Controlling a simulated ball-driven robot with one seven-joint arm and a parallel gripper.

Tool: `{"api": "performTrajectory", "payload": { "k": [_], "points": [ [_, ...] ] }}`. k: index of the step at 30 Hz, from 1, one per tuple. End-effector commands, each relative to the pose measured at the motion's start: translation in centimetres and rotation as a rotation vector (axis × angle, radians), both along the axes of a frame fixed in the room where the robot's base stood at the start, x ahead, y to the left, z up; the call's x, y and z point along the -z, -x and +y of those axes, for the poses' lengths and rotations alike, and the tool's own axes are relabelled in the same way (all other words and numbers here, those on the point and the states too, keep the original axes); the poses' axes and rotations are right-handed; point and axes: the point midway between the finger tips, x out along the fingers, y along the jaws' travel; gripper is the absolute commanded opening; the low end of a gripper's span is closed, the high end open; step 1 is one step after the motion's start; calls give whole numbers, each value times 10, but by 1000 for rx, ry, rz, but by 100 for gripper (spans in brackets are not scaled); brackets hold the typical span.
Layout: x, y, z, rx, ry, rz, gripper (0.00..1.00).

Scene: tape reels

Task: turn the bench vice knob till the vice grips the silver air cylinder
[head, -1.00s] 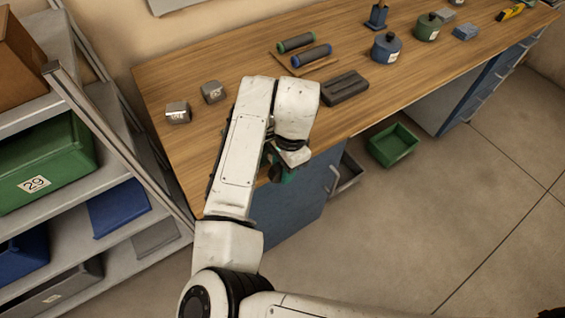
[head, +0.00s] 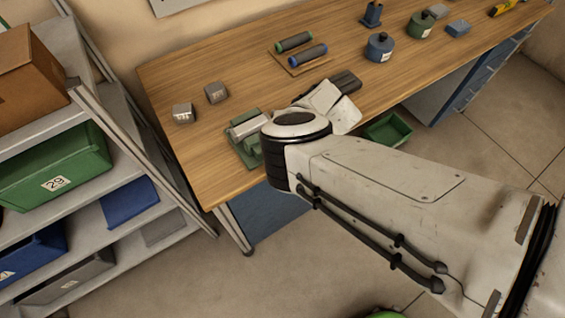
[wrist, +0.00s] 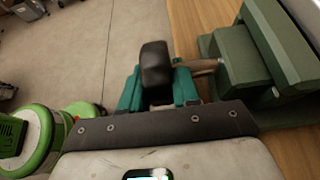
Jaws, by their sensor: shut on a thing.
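The green bench vice (head: 240,154) stands at the front left edge of the wooden bench in the head view, partly hidden by my arm. A silver, rounded piece, which looks like the air cylinder (head: 247,127), lies at its jaws; I cannot tell whether they press on it. In the wrist view the green vice body (wrist: 245,62) is at upper right, with a metal shaft running to the dark knob (wrist: 155,65). My teal gripper (wrist: 158,82) is shut on the knob, a finger on either side. The head view hides my gripper behind my arm.
Two small grey blocks (head: 183,113) (head: 216,92) sit left on the bench. A board with green and blue rollers (head: 293,42) and a dark grey block (head: 344,83) lie beyond my arm. A shelf of bins (head: 62,160) stands left. A green bin (head: 388,131) is on the floor.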

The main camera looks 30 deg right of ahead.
Motion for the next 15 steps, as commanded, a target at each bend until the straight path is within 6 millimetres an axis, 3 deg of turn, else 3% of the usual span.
{"api": "performTrajectory", "payload": {
  "k": [15],
  "points": [
    [4,-1,0,2,-320,-5,0]
  ]
}}
